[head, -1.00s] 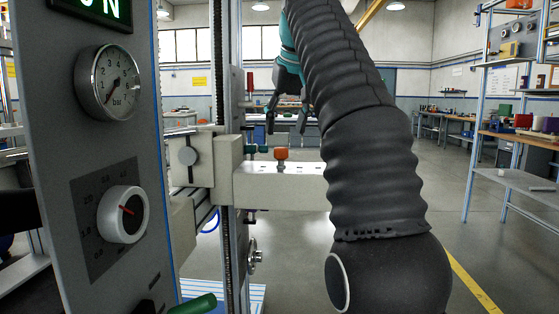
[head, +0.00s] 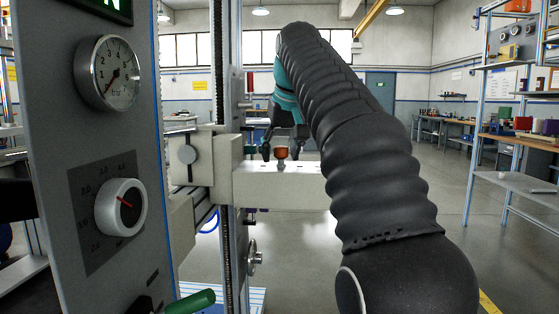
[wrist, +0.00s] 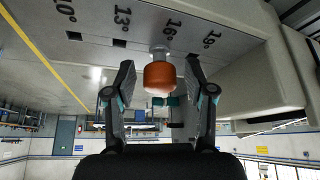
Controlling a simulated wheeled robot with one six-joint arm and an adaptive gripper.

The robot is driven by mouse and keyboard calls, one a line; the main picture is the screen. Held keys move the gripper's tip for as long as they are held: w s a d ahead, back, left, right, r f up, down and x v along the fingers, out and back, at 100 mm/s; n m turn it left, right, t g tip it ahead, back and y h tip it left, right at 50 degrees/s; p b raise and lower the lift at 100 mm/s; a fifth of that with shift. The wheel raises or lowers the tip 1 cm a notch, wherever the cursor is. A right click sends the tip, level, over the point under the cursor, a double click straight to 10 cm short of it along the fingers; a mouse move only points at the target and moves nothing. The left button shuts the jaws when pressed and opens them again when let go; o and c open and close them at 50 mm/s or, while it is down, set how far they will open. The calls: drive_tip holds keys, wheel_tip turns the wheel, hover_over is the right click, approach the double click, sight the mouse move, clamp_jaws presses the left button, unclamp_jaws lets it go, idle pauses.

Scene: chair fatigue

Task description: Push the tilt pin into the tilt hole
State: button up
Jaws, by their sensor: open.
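The tilt pin has an orange knob (head: 281,153) that stands up from the white beam (head: 258,184). In the wrist view the orange knob (wrist: 159,77) and its short metal collar sit at the 16° mark, in a row of dark holes marked 10° to 19°. I cannot tell how deep the pin sits, and its hole is hidden behind it. My gripper (head: 283,150) is open, with its fingers down on either side of the knob. In the wrist view my gripper (wrist: 160,74) shows a gap between each fingertip and the knob.
A vertical column (head: 226,110) and clamp block (head: 196,157) stand left of the beam. A panel with a gauge (head: 107,73), a dial (head: 121,207) and a green handle (head: 190,302) is near on the left. Shelving (head: 515,180) stands right; the floor between is clear.

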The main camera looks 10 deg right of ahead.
clamp_jaws()
drive_tip(key=shift+r+p, duration=0.8)
drive_tip(key=shift+r, duration=1.25)
drive_tip(key=shift+o, duration=0.6)
unclamp_jaws()
drive_tip(key=shift+r, duration=0.15)
